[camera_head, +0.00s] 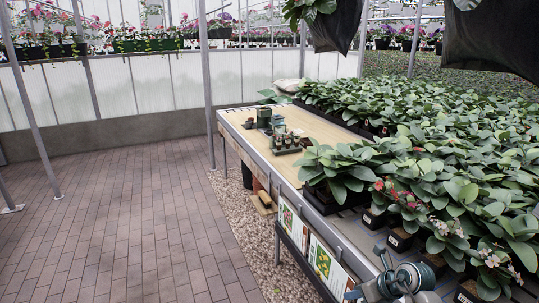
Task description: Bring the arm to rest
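The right arm (400,280) is the only part of my arms that shows, at the bottom edge right of centre. Its grey and dark teal links and round joints are over the front edge of the plant bench (265,160). I see nothing held, and its fingers are too small and overlapped to tell open from shut. My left arm and gripper are not in view.
Leafy potted plants (430,160) crowd the bench's right side. A small tray of pots (286,143) stands on its bare far part. Black hanging pots (335,25) hang overhead. Brick paving (120,220) at left is open, with gravel (240,205) beside the bench.

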